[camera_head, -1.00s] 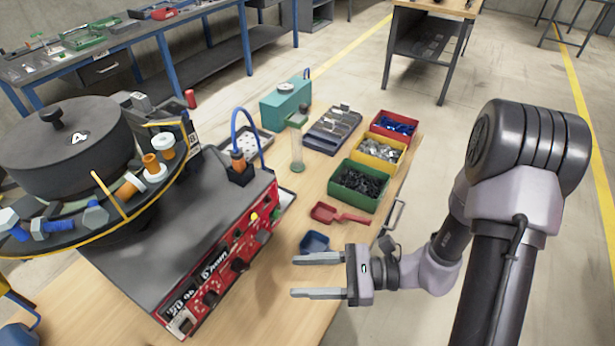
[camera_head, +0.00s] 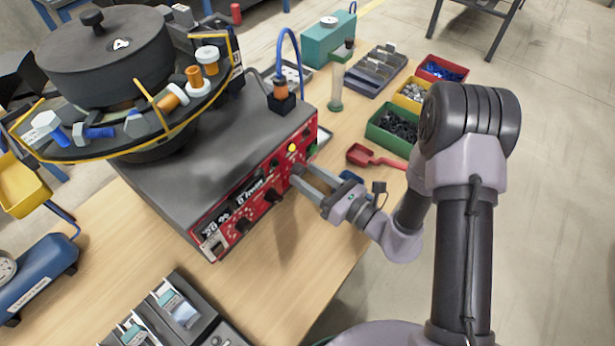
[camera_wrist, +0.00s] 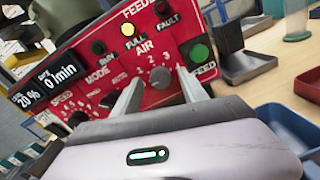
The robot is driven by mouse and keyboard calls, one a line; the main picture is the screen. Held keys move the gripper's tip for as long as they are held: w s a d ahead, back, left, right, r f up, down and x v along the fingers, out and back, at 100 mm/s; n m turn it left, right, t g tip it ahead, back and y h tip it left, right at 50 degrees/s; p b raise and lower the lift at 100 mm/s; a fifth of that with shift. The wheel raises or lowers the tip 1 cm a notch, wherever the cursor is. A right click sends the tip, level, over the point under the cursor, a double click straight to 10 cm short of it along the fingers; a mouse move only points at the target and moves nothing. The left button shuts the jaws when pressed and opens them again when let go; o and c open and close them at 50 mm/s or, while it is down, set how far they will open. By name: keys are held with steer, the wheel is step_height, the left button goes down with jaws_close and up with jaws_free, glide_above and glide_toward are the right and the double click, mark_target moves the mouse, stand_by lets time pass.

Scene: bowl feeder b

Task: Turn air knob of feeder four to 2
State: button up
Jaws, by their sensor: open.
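The red control panel (camera_head: 262,187) is on the front of the grey bowl feeder (camera_head: 200,165). In the wrist view, the panel (camera_wrist: 110,75) shows the AIR dial (camera_wrist: 160,77) with small numerals around it, below the word AIR. Which numeral the knob points to cannot be read. My gripper (camera_head: 306,172) is open at the panel's right part. In the wrist view, my gripper's fingers (camera_wrist: 157,82) reach the panel on either side of the AIR dial. Whether they touch the knob cannot be told.
The green FEED button (camera_wrist: 199,52) is close to the right finger. The MODE knob and a speed dial are at left. A yellow lamp (camera_wrist: 128,28) is above. A red scoop (camera_head: 372,157) and parts bins (camera_head: 388,142) stand on the table (camera_head: 280,255) at right.

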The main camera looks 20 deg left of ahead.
steer(key=shift+w+a, duration=0.2)
steer(key=shift+a, duration=0.15)
jaws_close()
